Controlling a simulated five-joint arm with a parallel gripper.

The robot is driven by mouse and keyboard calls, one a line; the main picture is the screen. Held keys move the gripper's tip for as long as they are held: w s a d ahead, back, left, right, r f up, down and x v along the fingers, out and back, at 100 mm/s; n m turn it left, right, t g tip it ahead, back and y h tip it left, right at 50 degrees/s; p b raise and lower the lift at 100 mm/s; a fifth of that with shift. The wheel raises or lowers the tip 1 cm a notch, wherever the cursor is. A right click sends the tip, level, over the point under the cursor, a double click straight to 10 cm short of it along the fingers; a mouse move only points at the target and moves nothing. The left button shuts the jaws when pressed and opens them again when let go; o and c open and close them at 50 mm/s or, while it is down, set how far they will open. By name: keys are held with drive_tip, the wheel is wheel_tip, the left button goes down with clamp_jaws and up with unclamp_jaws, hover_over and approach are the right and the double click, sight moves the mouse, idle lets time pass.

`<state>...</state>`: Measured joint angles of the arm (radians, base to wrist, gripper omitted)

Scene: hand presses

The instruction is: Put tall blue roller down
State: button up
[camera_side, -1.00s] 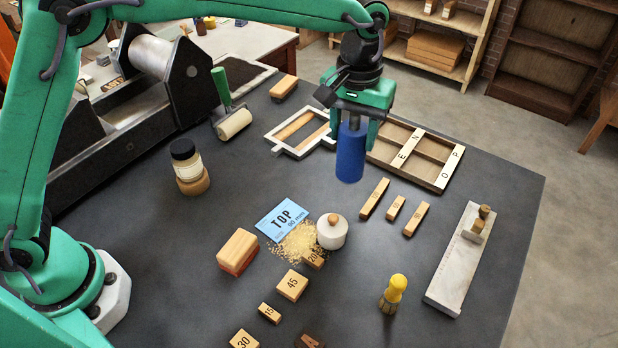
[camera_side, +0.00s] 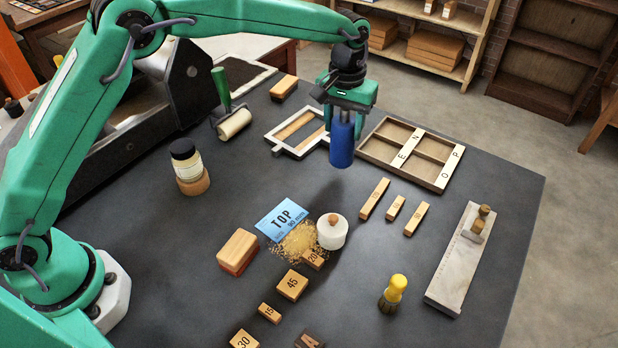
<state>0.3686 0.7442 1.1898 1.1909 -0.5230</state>
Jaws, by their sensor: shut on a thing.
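The tall blue roller (camera_side: 342,146) is an upright blue cylinder in the side view. My gripper (camera_side: 345,117) is shut on its upper end, and the fingers hide part of its top. The roller appears to hang above the dark table (camera_side: 300,190), between the white-edged frame and the divided wooden tray. I cannot tell exactly how far its lower end is from the table.
The divided wooden tray (camera_side: 376,155) lies right of the roller and the white-edged frame (camera_side: 277,152) lies left. Narrow wooden blocks (camera_side: 374,199) lie in front right. The table between roller and jar is clear.

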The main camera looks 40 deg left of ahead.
sight(342, 138)
drive_tip(key=shift+f, duration=1.9)
drive_tip(key=shift+f, duration=0.1)
drive_tip(key=o, duration=1.3)
drive_tip(key=shift+f, duration=0.1)
drive_tip(key=shift+r, duration=0.2)
wheel_tip(342, 138, up, 11)
drive_tip(key=shift+s+r, duration=0.1)
drive_tip(key=shift+r, duration=0.4)
